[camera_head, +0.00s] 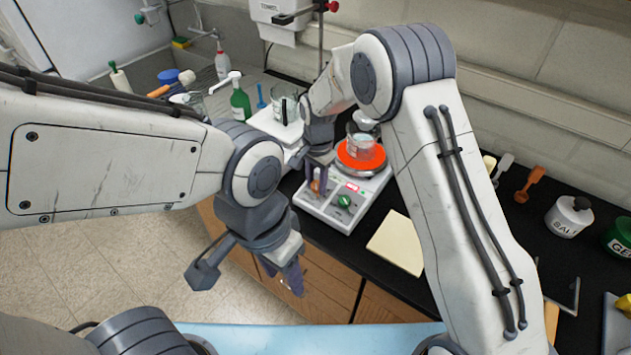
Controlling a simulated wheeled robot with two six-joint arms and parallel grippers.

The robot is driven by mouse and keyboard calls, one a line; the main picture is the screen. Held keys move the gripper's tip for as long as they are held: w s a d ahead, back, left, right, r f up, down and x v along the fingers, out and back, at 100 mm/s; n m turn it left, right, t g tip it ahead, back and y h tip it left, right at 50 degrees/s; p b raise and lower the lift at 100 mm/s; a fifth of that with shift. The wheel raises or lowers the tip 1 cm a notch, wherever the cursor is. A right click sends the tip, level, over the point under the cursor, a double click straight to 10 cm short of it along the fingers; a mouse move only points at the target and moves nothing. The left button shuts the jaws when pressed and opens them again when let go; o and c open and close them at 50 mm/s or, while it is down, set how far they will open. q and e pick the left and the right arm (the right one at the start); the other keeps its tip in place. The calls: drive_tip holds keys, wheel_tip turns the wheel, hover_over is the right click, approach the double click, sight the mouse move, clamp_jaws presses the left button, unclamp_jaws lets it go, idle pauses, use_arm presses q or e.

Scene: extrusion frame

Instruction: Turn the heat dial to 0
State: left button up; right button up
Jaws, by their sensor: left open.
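The hot plate (335,217) is a white unit on the black counter with a glowing orange-red top (346,160) and a small red display (352,187). Its front panel has a green dial (344,201). An orange-red dial (316,187) is on the panel's left, partly hidden by my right gripper (317,182). The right fingers are down at this dial; whether they grip it is unclear. Dial markings are too small to read. My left gripper (245,277) is open and empty, in front of the counter and away from the hot plate.
A glass beaker (361,145) stands on the glowing top. A beaker on a white device (284,107) and a green bottle (240,103) stand behind left. A pale pad (398,243) lies right of the hot plate. A salt jar (568,216) stands far right.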

clamp_jaws()
drive_tip(key=shift+a+n, duration=0.1)
drive_tip(key=shift+n, duration=0.2)
drive_tip(key=n, duration=0.3)
drive_tip(key=shift+w+h, duration=0.1)
drive_tip(key=shift+h, duration=0.3)
drive_tip(key=n, duration=0.4)
drive_tip(key=shift+g+h, duration=0.3)
drive_tip(key=shift+h, duration=0.1)
drive_tip(key=n, duration=0.4)
drive_tip(key=shift+a+h, duration=0.1)
drive_tip(key=shift+h, duration=0.3)
drive_tip(key=shift+r+n+h, duration=0.1)
drive_tip(key=shift+n+h, duration=0.2)
drive_tip(key=shift+n, duration=1.7)
drive_tip(key=shift+w, duration=0.1)
